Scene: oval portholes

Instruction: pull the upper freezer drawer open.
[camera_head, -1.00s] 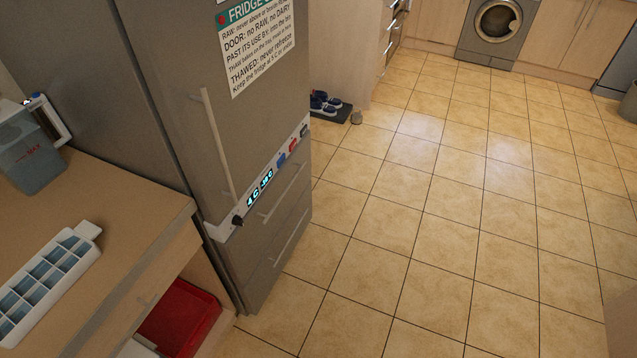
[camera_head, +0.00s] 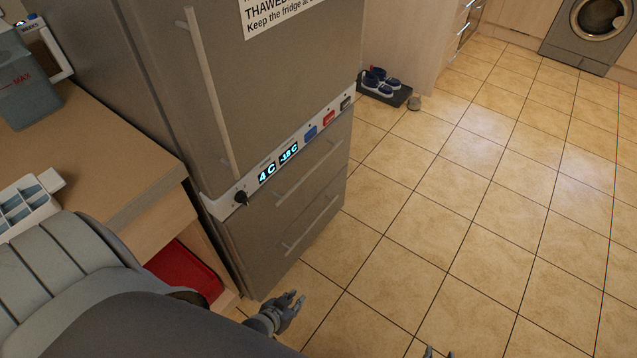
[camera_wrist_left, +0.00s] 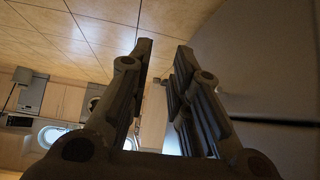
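The upper freezer drawer (camera_head: 262,217) is in the lower part of the grey fridge-freezer, right under the control strip, and looks shut. Its slim bar handle (camera_head: 306,173) runs along the front. My left gripper (camera_head: 298,300) is low in front of the freezer, apart from the handle and below it. In the left wrist view its two fingers (camera_wrist_left: 165,48) are spread with nothing between them. Only small tips of my right gripper (camera_head: 438,353) show at the bottom edge; the rest is out of frame.
The lower drawer's handle (camera_head: 310,225) sits below. The control strip (camera_head: 325,122) has lit displays and a dark knob (camera_head: 241,198). A wooden counter (camera_head: 110,170) with an ice tray (camera_head: 25,205) stands left. Shoes (camera_head: 380,82) lie on a mat beyond. Tiled floor (camera_head: 470,220) is clear to the right.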

